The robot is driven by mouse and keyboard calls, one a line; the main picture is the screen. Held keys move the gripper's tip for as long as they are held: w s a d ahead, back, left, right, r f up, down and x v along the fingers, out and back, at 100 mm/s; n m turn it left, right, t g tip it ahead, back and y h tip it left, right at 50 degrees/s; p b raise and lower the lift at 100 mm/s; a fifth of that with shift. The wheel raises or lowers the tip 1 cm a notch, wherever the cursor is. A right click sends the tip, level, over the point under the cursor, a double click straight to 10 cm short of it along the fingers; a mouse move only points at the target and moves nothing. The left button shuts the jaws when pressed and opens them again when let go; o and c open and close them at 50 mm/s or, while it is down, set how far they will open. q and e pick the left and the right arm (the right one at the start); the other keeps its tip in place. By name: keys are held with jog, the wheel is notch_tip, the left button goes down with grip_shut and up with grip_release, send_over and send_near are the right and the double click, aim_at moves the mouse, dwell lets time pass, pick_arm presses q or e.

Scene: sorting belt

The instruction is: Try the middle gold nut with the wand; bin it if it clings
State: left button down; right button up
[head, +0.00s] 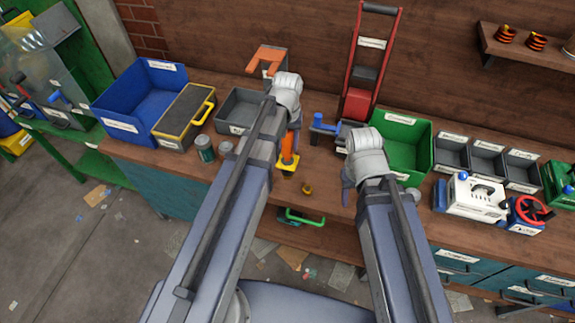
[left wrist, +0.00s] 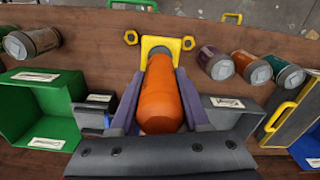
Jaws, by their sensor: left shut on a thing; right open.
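My left gripper (left wrist: 160,85) is shut on an orange wand (left wrist: 160,95), which points down at the bench. The wand also shows in the head view (head: 288,146), partly behind my left arm. A yellow square piece (left wrist: 168,44) is at the wand's lower end, at or close to the bench top; I cannot tell whether they touch. One gold nut (left wrist: 131,37) lies to its left in the left wrist view, and another gold nut (left wrist: 188,43) to its right. Only one nut (head: 307,188) shows in the head view. No middle nut is visible. My right gripper (head: 348,192) is open and empty.
A blue bin (head: 117,127) and black-yellow case (head: 185,114) stand left. A grey tray (head: 236,128) is behind my left arm; a green bin (head: 422,158) stands right. Cans (head: 205,149) stand left of the wand. Small grey bins (head: 484,154) and a white machine (head: 475,198) are further right.

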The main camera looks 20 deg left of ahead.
dwell(0.7)
pick_arm(q)
notch_tip(320, 180, up, 20)
jog(key=p, duration=2)
jog(key=shift+r, duration=0.1)
jog(key=w+a, duration=1.4)
jog(key=w, duration=0.2)
jog(key=shift+w+a, duration=0.25)
jog(key=shift+a, duration=0.1)
dwell(0.5)
